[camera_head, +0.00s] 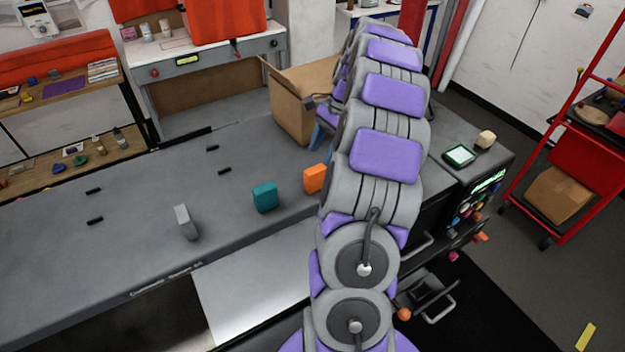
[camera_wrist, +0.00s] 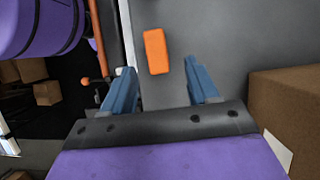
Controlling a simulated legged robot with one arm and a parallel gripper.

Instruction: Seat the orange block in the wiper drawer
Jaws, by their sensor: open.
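The orange block (camera_head: 314,178) stands on the grey counter, partly hidden behind my arm in the head view. In the wrist view the orange block (camera_wrist: 155,52) lies just beyond the fingertips, roughly in line with the gap between them. My gripper (camera_wrist: 160,78) is open and empty, with its two blue fingers apart. In the head view the blue fingers of my gripper (camera_head: 320,142) show at the arm's left edge, behind the block. I cannot tell which part is the wiper drawer. A handled dark unit (camera_head: 428,292) shows at the lower right, partly hidden by my arm.
A teal block (camera_head: 264,197) and a grey block (camera_head: 186,222) stand left of the orange one. An open cardboard box (camera_head: 292,112) stands close behind my gripper; a brown box (camera_wrist: 290,105) is right of the fingers. The counter's left part (camera_head: 60,240) is mostly clear.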

